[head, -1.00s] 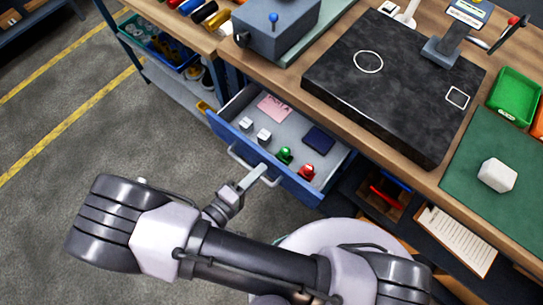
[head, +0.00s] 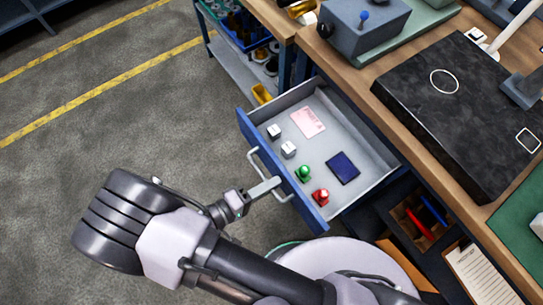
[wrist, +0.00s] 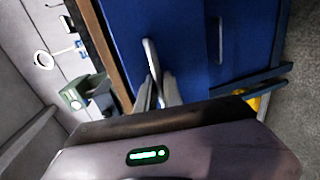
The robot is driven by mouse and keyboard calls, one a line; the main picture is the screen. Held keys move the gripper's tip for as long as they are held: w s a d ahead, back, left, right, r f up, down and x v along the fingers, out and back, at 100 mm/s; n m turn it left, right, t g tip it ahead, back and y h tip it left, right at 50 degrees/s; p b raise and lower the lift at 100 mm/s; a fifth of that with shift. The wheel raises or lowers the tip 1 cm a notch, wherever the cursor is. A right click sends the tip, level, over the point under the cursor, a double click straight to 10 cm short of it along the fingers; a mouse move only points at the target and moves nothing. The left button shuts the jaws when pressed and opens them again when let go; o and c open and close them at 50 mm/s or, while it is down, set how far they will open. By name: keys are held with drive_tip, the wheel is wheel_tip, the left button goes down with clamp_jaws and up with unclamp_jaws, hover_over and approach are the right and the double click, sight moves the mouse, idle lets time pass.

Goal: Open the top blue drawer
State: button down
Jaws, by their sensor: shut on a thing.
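The top blue drawer (head: 289,181) stands pulled out from under the wooden workbench, its grey inside in full view. Its pale bar handle (head: 254,163) is on the blue front. My gripper (head: 277,184) is shut on the handle near its lower right end. In the wrist view the blue drawer front (wrist: 180,30) fills the upper middle, and my gripper's fingers (wrist: 158,90) close around the handle (wrist: 152,58). Inside the drawer lie two white cubes (head: 288,149), a green piece (head: 303,173), a red piece (head: 320,196), a dark blue square (head: 343,168) and a pink note (head: 308,121).
The wooden bench carries a black stone plate (head: 450,110) and a grey box with a blue knob (head: 362,28). An open compartment (head: 425,215) with red and blue-handled items and a clipboard (head: 475,270) are right of the drawer. Grey floor (head: 130,120) left of the drawer is clear.

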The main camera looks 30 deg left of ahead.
drive_tip(key=c, duration=1.8)
unclamp_jaws()
drive_tip(key=p+v, duration=0.3)
drive_tip(key=v, duration=1.4)
drive_tip(key=shift+s+a+p, duration=0.15)
drive_tip(key=shift+p, duration=0.2)
